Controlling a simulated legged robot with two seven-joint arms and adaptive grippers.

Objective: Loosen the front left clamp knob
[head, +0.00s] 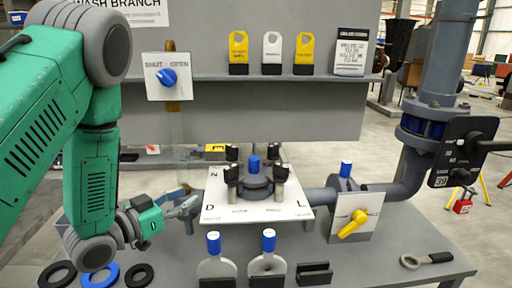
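The filter housing (257,186) stands on a white plate (230,210) marked with letters, with a blue knob on its lid. Black clamp knobs stand around the lid. My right gripper is out of view.
Blue-topped paddles (214,262) and a black block (314,273) line the table's front. Rings (101,275) lie front left. A pipe with a yellow-handled valve (354,223) stands at right. A panel with a blue switch (168,77) rises behind my gripper.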

